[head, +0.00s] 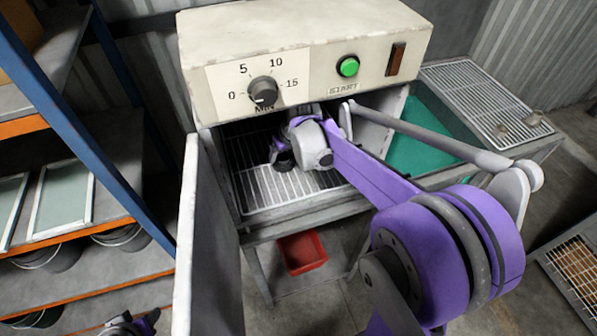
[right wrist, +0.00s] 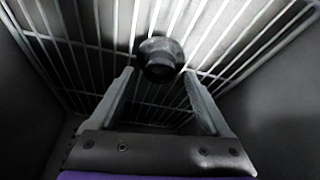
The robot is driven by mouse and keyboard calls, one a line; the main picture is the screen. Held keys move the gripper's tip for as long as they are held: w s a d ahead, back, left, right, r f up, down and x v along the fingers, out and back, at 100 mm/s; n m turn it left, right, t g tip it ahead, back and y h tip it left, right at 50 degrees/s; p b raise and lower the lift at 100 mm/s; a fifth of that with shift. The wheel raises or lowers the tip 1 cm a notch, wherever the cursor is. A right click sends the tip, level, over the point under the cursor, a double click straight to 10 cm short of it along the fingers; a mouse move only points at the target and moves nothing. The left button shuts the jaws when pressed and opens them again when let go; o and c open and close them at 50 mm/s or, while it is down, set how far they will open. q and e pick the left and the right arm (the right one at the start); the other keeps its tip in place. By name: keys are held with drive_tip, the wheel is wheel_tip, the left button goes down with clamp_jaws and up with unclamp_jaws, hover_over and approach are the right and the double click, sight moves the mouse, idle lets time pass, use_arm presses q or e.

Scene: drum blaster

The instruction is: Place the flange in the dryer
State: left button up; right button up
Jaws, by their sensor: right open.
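The dryer (head: 300,40) is a cream box with a dial and a green button, and its door (head: 200,250) stands open. My right arm reaches into its chamber. In the right wrist view, the dark round flange (right wrist: 160,62) rests on the dryer's wire rack (right wrist: 90,60). My right gripper (right wrist: 158,76) is open, with one finger on each side of the flange and a gap showing to both. In the head view my right wrist hides much of the rack. A part of my left arm (head: 130,325) shows at the bottom left edge; its jaws cannot be made out.
A red bin (head: 302,252) sits below. A blue-and-orange shelf (head: 75,115) stands at left. The dryer's walls are close around my right gripper.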

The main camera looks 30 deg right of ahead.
drive_tip(key=s, duration=0.7)
drive_tip(key=s+b, duration=0.1)
drive_tip(key=s, duration=0.3)
drive_tip(key=shift+s+a+f, duration=0.1)
drive_tip(key=shift+s+a, duration=0.15)
drive_tip(key=shift+s, duration=0.1)
use_arm(q)
drive_tip(key=shift+s+f, duration=0.25)
drive_tip(key=shift+f, duration=0.2)
drive_tip(key=shift+s+f, duration=0.2)
drive_tip(key=shift+f, duration=0.25)
use_arm(e)
drive_tip(key=s+a+f+t, duration=0.1)
drive_tip(key=s+a+f, duration=0.1)
drive_tip(key=s+a, duration=0.8)
drive_tip(key=shift+s+a+f, duration=0.2)
drive_tip(key=shift+s+f, duration=0.05)
drive_tip(key=shift+s, duration=0.25)
drive_tip(key=shift+s, duration=0.1)
